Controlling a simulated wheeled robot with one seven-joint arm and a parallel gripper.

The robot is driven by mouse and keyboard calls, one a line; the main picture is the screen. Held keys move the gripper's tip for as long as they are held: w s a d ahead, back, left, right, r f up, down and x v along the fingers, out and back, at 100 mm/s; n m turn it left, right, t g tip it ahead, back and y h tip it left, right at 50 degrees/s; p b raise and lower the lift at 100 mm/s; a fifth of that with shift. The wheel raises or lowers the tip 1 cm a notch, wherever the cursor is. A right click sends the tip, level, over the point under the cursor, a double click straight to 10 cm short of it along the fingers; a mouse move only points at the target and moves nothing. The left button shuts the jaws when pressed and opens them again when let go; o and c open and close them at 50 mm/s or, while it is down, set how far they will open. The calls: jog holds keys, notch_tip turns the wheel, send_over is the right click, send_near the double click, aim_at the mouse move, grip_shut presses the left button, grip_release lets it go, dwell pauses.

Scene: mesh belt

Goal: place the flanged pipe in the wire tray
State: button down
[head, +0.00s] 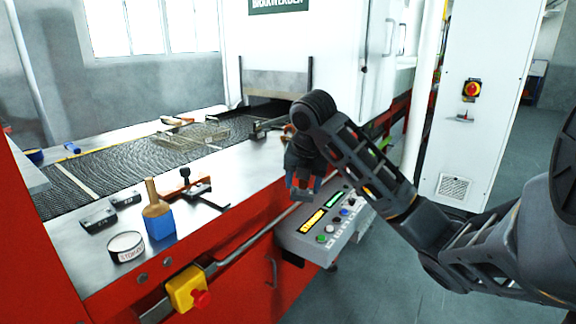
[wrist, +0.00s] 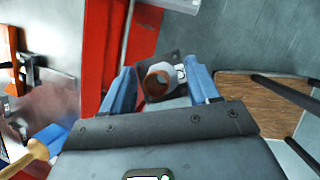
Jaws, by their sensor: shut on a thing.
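My gripper (head: 303,187) hangs above the front edge of the steel ledge, just behind the control box. In the wrist view, its blue fingers (wrist: 165,88) are shut on the flanged pipe (wrist: 158,82), a short grey pipe with a reddish-brown open end and a flat plate behind it. In the head view the pipe is mostly hidden by the fingers. The wire tray (head: 193,136) is a low wire frame on the dark mesh belt, to the left of and beyond my gripper, well apart from it.
On the steel ledge stand a blue-based brush (head: 158,212), a round labelled tin (head: 126,246), dark blocks (head: 98,218) and a clamp (head: 196,188). The control box (head: 325,232) juts out in front. The white oven housing (head: 300,50) rises behind the belt.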

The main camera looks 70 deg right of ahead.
jog(key=w+a+f+m+g+y, duration=0.1)
jog(key=w+a+f+m, duration=0.3)
jog(key=a+f, duration=0.5)
jog(key=w+a+f+m+g+y, duration=0.1)
jog(key=w+a+f+m+g, duration=0.2)
jog(key=a+f+m, duration=0.6)
jog(key=w+a+f+m+g, duration=0.2)
jog(key=w+a+f+m, duration=0.4)
jog(key=a+f, duration=0.5)
jog(key=a, duration=0.6)
jog(key=shift+f+m+g+y, duration=0.25)
jog(key=shift+m+g+y, duration=0.05)
jog(key=shift+y, duration=0.1)
